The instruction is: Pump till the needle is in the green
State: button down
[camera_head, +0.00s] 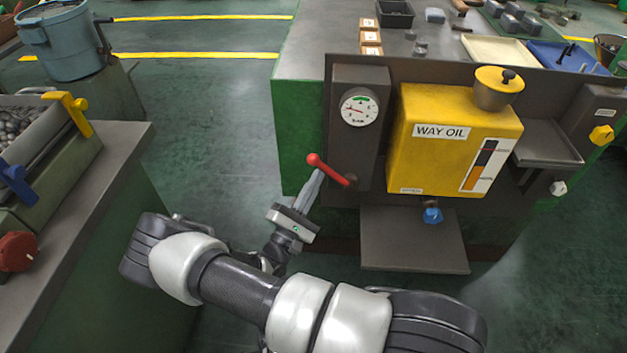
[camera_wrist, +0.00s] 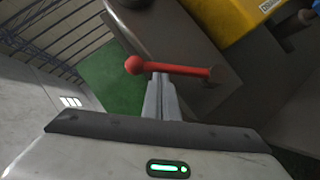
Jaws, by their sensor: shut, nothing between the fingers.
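The pump unit is a dark panel (camera_head: 345,85) on the side of the green bench. Its round white gauge (camera_head: 360,107) has a green band at the top and a needle that seems to point left, outside the green. A red lever (camera_head: 331,170) with a ball end slants out below the gauge, ball up and to the left. My gripper (camera_head: 318,176) is shut and empty, its fingertips close at the lever just below the ball. In the wrist view the red lever (camera_wrist: 180,69) crosses just beyond the fingertips (camera_wrist: 160,80); I cannot tell whether they touch.
A yellow way oil tank (camera_head: 430,110) sits right of the gauge, with a blue knob (camera_head: 432,215) under it and a grey shelf (camera_head: 412,240) below. A left bench (camera_head: 125,150) carries blue, yellow and red handles. Green floor lies between.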

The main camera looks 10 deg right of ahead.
aim_at(326, 170)
jog(key=d+r+m+g+p, duration=0.1)
jog(key=m+p, duration=0.1)
jog(key=d+r+m+g+p, duration=0.1)
jog(key=r+m+p, duration=0.1)
jog(key=p, duration=0.1)
jog(key=s+r+m+g+p, duration=0.1)
jog(key=m+p, duration=0.1)
jog(key=shift+d+r+g, duration=0.35)
jog(key=shift+d+g, duration=0.05)
jog(key=shift+s+d+r+m+g+y+p, duration=0.15)
jog(key=shift+d+m+g+p, duration=0.1)
jog(key=shift+d+m+p, duration=0.35)
jog(key=shift+s+d+r+m+g+y+p, duration=0.15)
jog(key=shift+d+r+m+g+p, duration=0.2)
jog(key=shift+p, duration=0.45)
jog(key=shift+s+d+m+g+y+p, duration=0.15)
jog(key=shift+d+m+p, duration=0.2)
jog(key=shift+d+p, duration=0.3)
